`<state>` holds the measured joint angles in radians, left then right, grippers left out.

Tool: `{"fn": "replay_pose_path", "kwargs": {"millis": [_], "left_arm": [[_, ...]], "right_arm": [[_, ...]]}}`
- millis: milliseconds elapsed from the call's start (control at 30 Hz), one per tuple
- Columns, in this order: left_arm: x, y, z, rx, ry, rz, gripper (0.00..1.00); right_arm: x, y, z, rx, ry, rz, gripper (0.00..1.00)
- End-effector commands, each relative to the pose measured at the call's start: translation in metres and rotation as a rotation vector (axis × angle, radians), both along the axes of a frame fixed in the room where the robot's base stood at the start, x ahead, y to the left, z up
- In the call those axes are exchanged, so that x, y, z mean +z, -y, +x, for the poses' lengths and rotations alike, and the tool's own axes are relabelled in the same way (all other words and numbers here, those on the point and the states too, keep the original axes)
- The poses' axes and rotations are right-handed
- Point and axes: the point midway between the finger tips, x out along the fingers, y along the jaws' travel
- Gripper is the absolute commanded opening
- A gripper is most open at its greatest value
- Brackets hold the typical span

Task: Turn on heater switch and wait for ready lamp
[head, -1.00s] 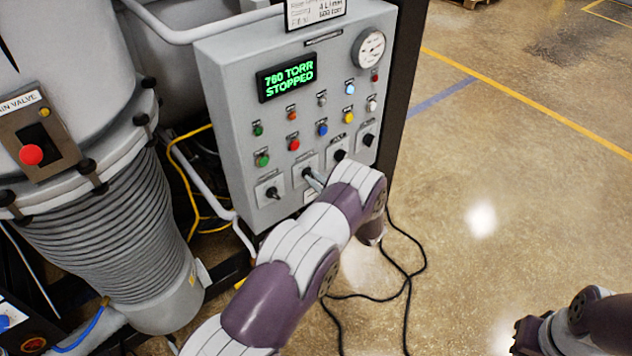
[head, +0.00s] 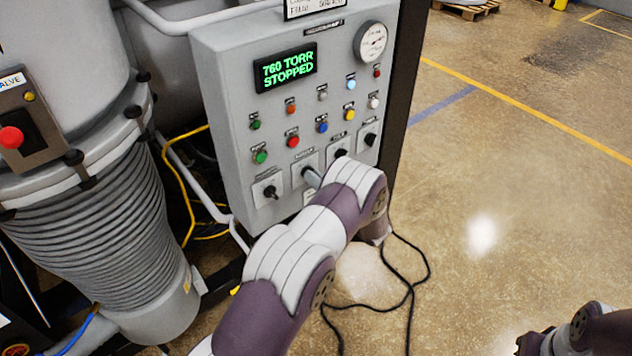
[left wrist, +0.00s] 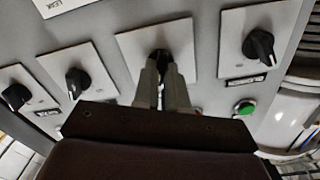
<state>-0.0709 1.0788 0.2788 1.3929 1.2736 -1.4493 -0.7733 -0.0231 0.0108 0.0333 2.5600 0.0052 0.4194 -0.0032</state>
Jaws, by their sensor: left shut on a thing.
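The control panel (head: 225,120) has a bottom row of black rotary switches on pale plates. My left gripper (head: 312,178) is at the second switch from the left (head: 306,171). In the left wrist view my left gripper (left wrist: 161,82) is shut on this switch (left wrist: 160,58), one finger on each side. Its label is too blurred to read, so I cannot tell from the lettering that it is the heater switch. Small lamps and buttons sit above; a pale blue one (head: 350,85) looks bright. I cannot tell which is the ready lamp.
The green display (head: 286,70) reads 760 TORR STOPPED. A round gauge (head: 371,42) is at the panel's upper right. A ribbed bellows (head: 105,240) stands left, with a red button (head: 11,137) above. A black cable (head: 410,285) lies on the open floor.

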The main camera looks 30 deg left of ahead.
Motion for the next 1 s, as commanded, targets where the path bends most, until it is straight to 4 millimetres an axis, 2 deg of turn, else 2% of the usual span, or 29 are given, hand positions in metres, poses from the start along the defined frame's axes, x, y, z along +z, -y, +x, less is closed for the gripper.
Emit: {"fn": "replay_pose_path", "kwargs": {"millis": [33,400,867,900,933,1000], "left_arm": [[0.0053,-0.0002,0.0027,-0.001,-0.007,0.013,0.0],[0.0067,0.0002,0.0036,-0.001,-0.106,0.055,0.0],[0.0066,0.0003,0.0036,-0.003,-0.116,0.06,0.0],[0.0064,0.0003,0.0036,-0.002,-0.116,0.059,0.25],[0.0061,0.0003,0.0035,-0.002,-0.117,0.059,0.34],[0.0049,0.0003,0.0028,-0.002,-0.12,0.058,0.37]], "right_arm": [[-0.0011,0.0,0.0,0.0,0.0,0.0,0.0],[-0.0037,0.0,0.0,0.0,0.0,0.0,0.0],[-0.0037,0.0,0.0,0.0,0.0,0.0,0.0],[-0.0037,0.0,0.0,0.0,0.0,0.0,0.0],[-0.0037,0.0,0.0,0.0,0.0,0.0,0.0],[-0.0038,0.0,0.0,0.0,0.0,0.0,0.0]]}}
